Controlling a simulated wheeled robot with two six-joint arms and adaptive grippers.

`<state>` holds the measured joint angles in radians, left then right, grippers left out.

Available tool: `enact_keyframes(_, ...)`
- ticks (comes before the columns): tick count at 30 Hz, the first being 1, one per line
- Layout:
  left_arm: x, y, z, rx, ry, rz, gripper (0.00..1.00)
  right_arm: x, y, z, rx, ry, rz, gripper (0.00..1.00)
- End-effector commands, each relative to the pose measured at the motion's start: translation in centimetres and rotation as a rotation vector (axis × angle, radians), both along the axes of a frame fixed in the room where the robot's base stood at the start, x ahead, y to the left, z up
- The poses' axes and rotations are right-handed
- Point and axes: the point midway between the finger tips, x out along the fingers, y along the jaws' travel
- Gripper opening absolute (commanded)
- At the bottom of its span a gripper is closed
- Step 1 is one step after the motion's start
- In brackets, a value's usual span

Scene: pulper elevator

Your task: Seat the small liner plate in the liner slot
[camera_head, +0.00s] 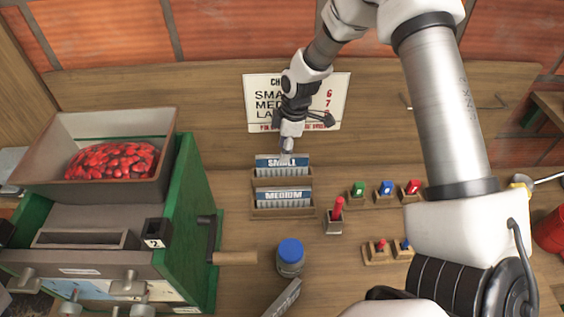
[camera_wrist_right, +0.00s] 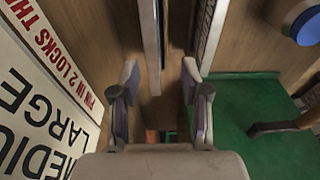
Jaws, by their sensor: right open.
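The small liner plate (camera_head: 283,162), with a blue band marked SMALL, stands upright in the back row of a wooden rack (camera_head: 283,213). My right gripper (camera_head: 286,150) is open above and behind it, fingers pointing down. In the right wrist view the open fingers (camera_wrist_right: 160,98) lie on either side of the line of a thin upright plate edge (camera_wrist_right: 151,45); I cannot tell whether they touch it. The green pulper at left has a dark slot (camera_head: 85,240) in its top; I cannot tell whether it is the liner slot. My left gripper is not in view.
A medium plate (camera_head: 285,197) stands in front in the rack. A hopper of red cherries (camera_head: 112,161), a crank handle (camera_head: 234,258) and a blue-capped jar (camera_head: 290,257) are nearby. A red pin (camera_head: 338,208) and coloured blocks stand right. A sign (camera_head: 330,100) lies behind.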

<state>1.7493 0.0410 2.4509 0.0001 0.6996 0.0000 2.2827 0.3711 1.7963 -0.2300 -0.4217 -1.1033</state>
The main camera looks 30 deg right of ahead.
Motion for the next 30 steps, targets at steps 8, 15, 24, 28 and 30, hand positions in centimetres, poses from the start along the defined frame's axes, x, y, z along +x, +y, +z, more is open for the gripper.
enact_keyframes(8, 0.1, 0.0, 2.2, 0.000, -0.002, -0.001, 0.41, 0.4, 0.6, -4.1, -0.001, 0.003, 0.000, 0.46)
enact_keyframes(15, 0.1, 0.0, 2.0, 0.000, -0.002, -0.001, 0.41, 0.4, 0.6, -4.3, 0.000, 0.001, 0.001, 0.35)
enact_keyframes(24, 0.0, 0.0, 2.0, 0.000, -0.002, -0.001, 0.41, 0.5, 0.6, -4.2, 0.000, 0.000, 0.001, 0.00)
enact_keyframes(28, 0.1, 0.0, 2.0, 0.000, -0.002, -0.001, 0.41, 0.5, 0.6, -4.3, -0.001, 0.000, 0.001, 0.00)
enact_keyframes(30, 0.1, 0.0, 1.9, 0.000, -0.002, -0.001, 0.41, 0.5, 0.6, -4.2, 0.000, 0.000, 0.001, 0.00)
